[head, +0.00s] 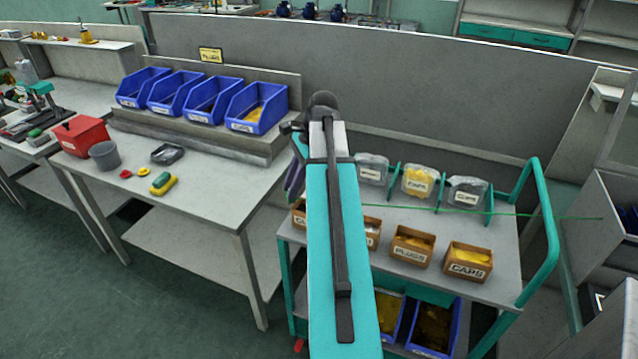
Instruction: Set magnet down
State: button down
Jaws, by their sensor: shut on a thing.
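My turquoise arm reaches away from me up the middle of the head view. Its dark wrist end stands in front of the grey partition, between the workbench and the cart. The jaws of my gripper are hidden behind the arm, and so is anything in them. A dark purplish shape shows just left of the arm; I cannot tell what it is. I cannot pick out a magnet.
The workbench holds blue bins (257,107) on a raised shelf, a red box (82,136), a grey cup (104,155) and a yellow-green sponge (163,184). Its right front is clear. The cart (500,290) holds clear tubs (418,180) and labelled cardboard boxes (468,262).

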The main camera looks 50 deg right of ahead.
jog(key=w+a+n+g, duration=0.1)
jog(key=w+a+n, duration=0.3)
jog(key=a, duration=0.8)
jog(key=w+a+f+n+g, duration=0.1)
jog(key=w+a+n, duration=0.4)
jog(key=a, duration=0.7)
jog(key=w+a+f+n+g, duration=0.1)
jog(key=w+a+n+g, duration=0.2)
jog(key=w+a, duration=0.5)
jog(key=a+n, duration=0.1)
jog(key=a, duration=0.3)
jog(key=shift+a+n, duration=0.3)
jog(key=shift+s+f, duration=0.1)
